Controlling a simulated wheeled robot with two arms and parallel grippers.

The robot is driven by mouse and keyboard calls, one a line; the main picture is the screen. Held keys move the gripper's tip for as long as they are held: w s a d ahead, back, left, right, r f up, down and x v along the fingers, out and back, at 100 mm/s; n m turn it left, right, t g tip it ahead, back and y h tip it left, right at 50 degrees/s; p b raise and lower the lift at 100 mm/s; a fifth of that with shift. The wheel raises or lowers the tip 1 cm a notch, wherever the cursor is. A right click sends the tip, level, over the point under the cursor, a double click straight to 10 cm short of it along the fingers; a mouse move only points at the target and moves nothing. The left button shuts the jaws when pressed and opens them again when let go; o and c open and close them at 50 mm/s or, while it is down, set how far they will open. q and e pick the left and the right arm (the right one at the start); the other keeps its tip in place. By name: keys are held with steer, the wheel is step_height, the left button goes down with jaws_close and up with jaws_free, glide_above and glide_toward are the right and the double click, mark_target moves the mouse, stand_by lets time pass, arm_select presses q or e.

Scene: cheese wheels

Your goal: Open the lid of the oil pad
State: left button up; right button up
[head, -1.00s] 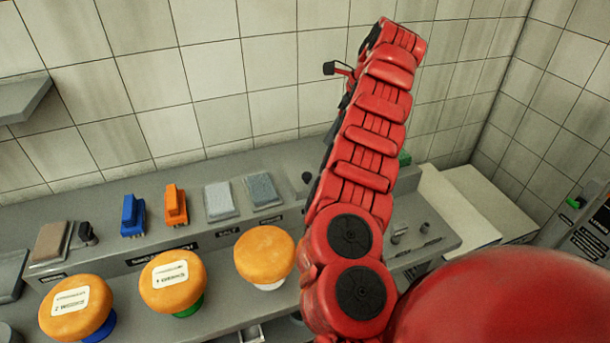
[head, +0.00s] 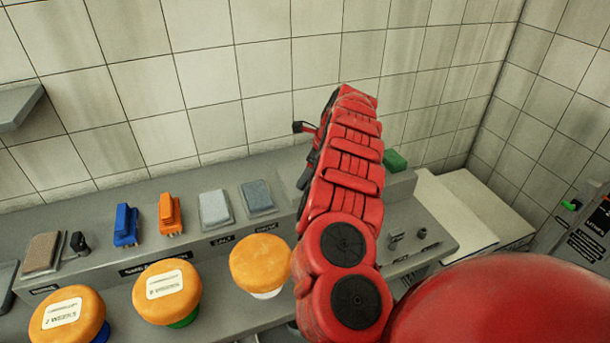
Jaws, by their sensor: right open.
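My right arm reaches in from the lower right over the counter. My right gripper (head: 308,130) is at its far end, mostly hidden behind the red links; one black fingertip sticks out on the left, in front of the tiled wall, and the jaws are open. I cannot tell which item is the oil pad. A brown pad (head: 42,252) lies at the left of the raised shelf, a white pad (head: 215,208) behind the SALT label, and a blue-grey pad (head: 258,196) to its right. The shelf behind my arm is hidden. My left gripper is not in view.
Orange cheese wheels (head: 167,291) stand on coloured supports along the front. A blue brush (head: 126,224) and an orange brush (head: 170,213) stand between the pads. A green block (head: 395,160) lies right of my arm. A small wall shelf (head: 18,108) juts out at left.

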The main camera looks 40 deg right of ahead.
steer(key=shift+x, duration=0.8)
jaws_close()
stand_by(1.0)
